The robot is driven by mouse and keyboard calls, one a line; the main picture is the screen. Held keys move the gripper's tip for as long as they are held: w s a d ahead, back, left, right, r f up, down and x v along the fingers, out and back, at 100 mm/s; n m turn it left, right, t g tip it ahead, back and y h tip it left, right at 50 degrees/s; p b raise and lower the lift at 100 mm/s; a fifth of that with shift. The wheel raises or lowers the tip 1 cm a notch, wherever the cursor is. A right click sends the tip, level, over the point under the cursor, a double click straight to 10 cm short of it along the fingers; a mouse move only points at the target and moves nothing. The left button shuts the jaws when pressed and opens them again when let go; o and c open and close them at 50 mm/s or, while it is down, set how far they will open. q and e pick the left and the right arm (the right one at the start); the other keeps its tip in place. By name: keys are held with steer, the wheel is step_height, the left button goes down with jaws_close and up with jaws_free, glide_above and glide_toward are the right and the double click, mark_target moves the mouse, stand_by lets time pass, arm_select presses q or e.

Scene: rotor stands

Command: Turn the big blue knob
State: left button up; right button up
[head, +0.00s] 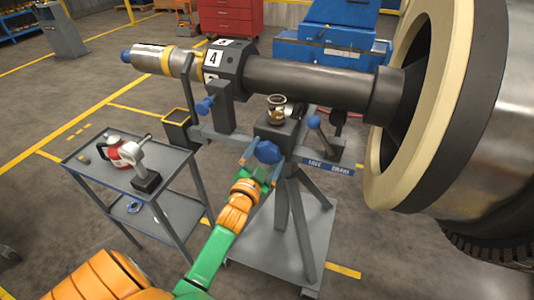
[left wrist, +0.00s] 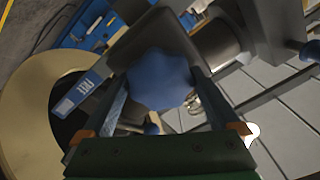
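The big blue knob (head: 268,152) sits on the front of the dark box at the top of the grey stand, below the long dark shaft. My left gripper (head: 262,165) reaches up to it from below, with one finger on either side. In the left wrist view the knob (left wrist: 158,80) lies between the tips of the spread fingers (left wrist: 160,88). The gap between fingers and knob is very small there, and contact is not clear. My right gripper is in neither view.
A blue-topped lever (head: 313,122) stands right of the knob, and a smaller blue knob (head: 205,105) is up left. A copper-coloured fitting (head: 276,112) stands above the box. A grey cart (head: 185,165) with tools is at left. A large rotor ring (head: 400,190) fills the right.

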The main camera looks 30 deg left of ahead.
arm_select(q)
steer(key=v, duration=0.7)
stand_by(0.3)
steer(key=s+d+f+g+h, duration=0.1)
steer(key=s+d+f+g, duration=0.15)
steer(key=f, duration=0.55)
steer(key=s+d+f+g+h, duration=0.1)
steer(key=s+d+f+g, duration=0.15)
steer(key=f, duration=0.65)
steer(key=s+d+f+g+h, duration=0.1)
steer(key=s+d+f+g, duration=0.15)
steer(key=f, duration=0.55)
steer(key=s+f+g, duration=0.4)
steer(key=s+f, duration=0.3)
steer(key=s, duration=0.5)
steer(key=s+d+f+n+g+h, duration=0.1)
steer(key=s+f+g, duration=0.4)
steer(key=s, duration=0.8)
step_height(320, 180, down, 3)
steer(key=shift+f+n+p, duration=0.1)
steer(key=shift+n+p, duration=0.2)
steer(key=shift+p, duration=0.05)
steer(key=shift+s+d, duration=0.1)
steer(key=shift+d, duration=0.05)
